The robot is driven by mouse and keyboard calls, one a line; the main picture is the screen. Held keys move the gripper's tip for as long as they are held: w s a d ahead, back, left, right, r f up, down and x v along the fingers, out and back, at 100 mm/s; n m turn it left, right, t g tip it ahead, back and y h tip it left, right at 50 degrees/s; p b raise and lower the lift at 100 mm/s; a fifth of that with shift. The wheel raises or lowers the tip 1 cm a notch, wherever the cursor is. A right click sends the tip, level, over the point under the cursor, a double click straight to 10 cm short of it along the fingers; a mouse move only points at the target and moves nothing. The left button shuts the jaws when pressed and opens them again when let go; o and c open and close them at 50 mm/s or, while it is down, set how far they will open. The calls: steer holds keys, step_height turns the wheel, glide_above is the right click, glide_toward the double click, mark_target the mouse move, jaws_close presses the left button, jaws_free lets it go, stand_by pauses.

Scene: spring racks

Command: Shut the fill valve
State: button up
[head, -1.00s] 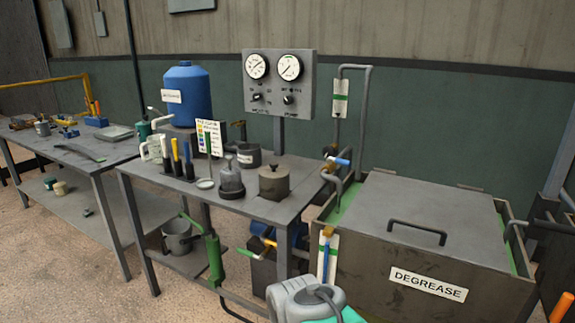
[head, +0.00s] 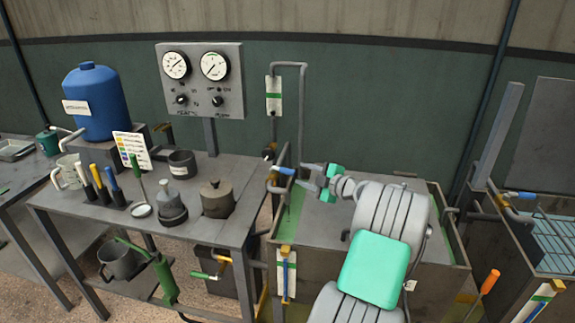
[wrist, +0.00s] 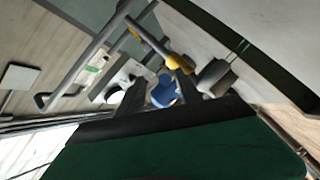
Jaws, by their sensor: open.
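A valve with a blue lever (head: 284,171) and a brass body sits on the pipe at the left edge of the degrease tank (head: 330,215). I take it for the fill valve. Its lever lies roughly level, pointing right. My gripper (head: 308,173) is open, just right of the lever, with its fingers towards it; a small gap seems to remain. In the wrist view a brass valve body (wrist: 180,63) shows beyond the fingers. A blue shape (wrist: 164,92) shows between the fingers; I cannot tell whether it is the lever or the drum behind.
The right-hand tank has a blue-levered valve (head: 520,195) too. A gauge panel (head: 200,80), a blue drum (head: 95,100) and a pot (head: 216,200) stand at the bench on the left.

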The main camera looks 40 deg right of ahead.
mark_target(288, 172)
steer(key=w, duration=0.2)
steer(key=w+a, duration=0.1)
steer(key=w, duration=0.1)
steer(key=w+a+p, duration=0.1)
steer(key=w, duration=0.1)
steer(key=shift+a+f, duration=0.15)
steer(key=shift+f, duration=0.35)
steer(key=shift+w, duration=0.1)
steer(key=shift+c, duration=0.2)
jaws_close()
stand_by(0.4)
